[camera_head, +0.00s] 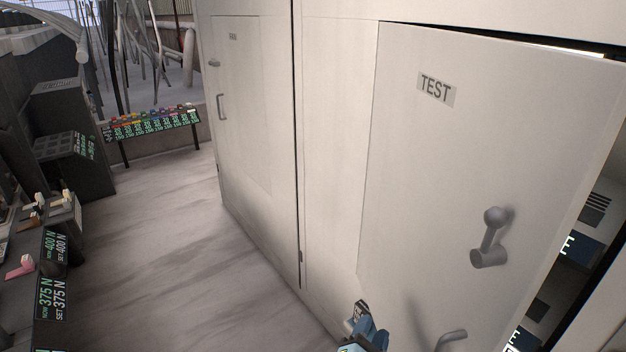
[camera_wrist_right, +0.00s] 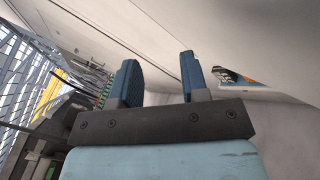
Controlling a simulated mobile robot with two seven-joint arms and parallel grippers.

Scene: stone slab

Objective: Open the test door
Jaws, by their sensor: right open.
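The test door (camera_head: 440,150) is a large pale panel labelled TEST (camera_head: 435,90) on the right of the head view. It stands ajar: a dark gap shows along its top and right edges, with equipment visible behind. A grey knob-ended lever (camera_head: 490,238) sits on its face, and a grey bar handle (camera_head: 451,339) is cut off by the bottom edge. My right gripper (camera_head: 364,318) is low, left of the handle. In the right wrist view its blue fingers (camera_wrist_right: 160,78) are apart with nothing between them. My left gripper is not visible.
Another closed cabinet door (camera_head: 250,110) with a handle stands to the left. Dark consoles (camera_head: 65,125) with lit displays line the far left. A low panel of coloured readouts (camera_head: 155,122) stands at the back. The pale floor (camera_head: 180,240) between is clear.

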